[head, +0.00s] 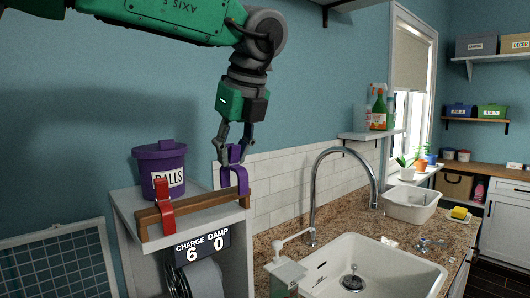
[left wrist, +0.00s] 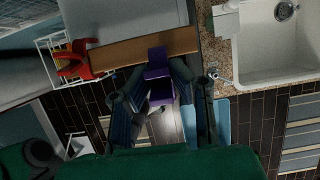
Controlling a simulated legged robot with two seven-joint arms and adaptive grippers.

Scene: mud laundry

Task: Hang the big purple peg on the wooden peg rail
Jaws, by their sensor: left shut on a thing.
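The big purple peg (head: 241,179) is upright at the right end of the wooden peg rail (head: 198,211). My left gripper (head: 234,150) comes down from above and is shut on the peg's upper part. The peg's lower part overlaps the rail's right end; I cannot tell whether it rests on it. In the left wrist view the purple peg (left wrist: 157,72) shows between the fingers, against the rail (left wrist: 130,50). A red peg (head: 163,207) hangs over the rail's left part and shows in the left wrist view (left wrist: 82,62). My right gripper is not in view.
A purple bucket labelled BALLS (head: 161,168) stands on the shelf behind the rail. A CHARGE/DAMP display (head: 203,245) is below the rail. To the right are a tall faucet (head: 313,195), a white sink (head: 390,262) and a soap dispenser (head: 285,272).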

